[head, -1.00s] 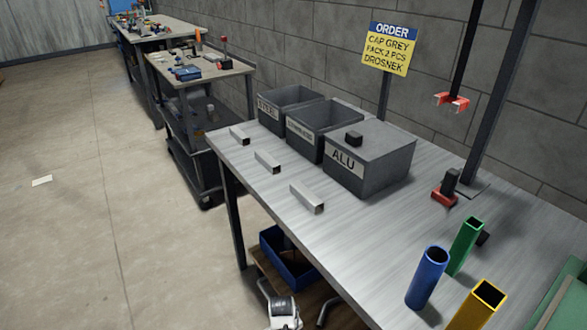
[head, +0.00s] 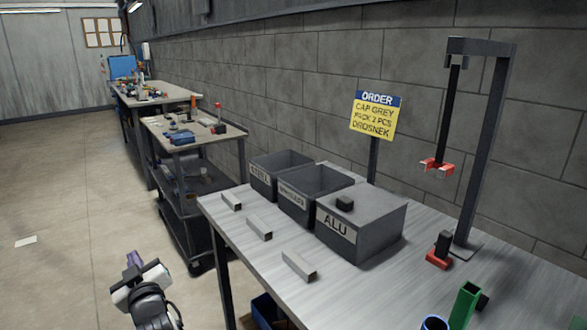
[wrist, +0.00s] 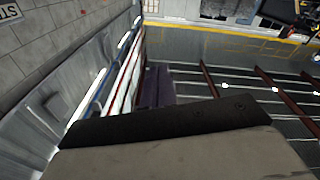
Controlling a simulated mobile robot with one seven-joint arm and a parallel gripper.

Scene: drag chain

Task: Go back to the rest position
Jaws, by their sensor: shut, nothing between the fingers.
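My gripper (head: 134,262) shows in the head view at the lower left, over the open floor in front of the workbench (head: 385,290). It is small there and partly turned away. It is away from the bench, and I see nothing held in it. In the wrist view, a large grey block with a dark edge (wrist: 180,122) fills the lower part, seemingly part of my own gripper. Behind it are a wall, bright strips and dark beams. The fingertips are not clear in either view.
On the bench stand two open grey bins (head: 280,173) (head: 316,190) and a covered ALU bin (head: 362,232). Three metal profiles (head: 298,266) lie before them. A dark stand (head: 483,150) with red part and an order sign (head: 375,115) rise behind. A cart (head: 190,150) stands further back.

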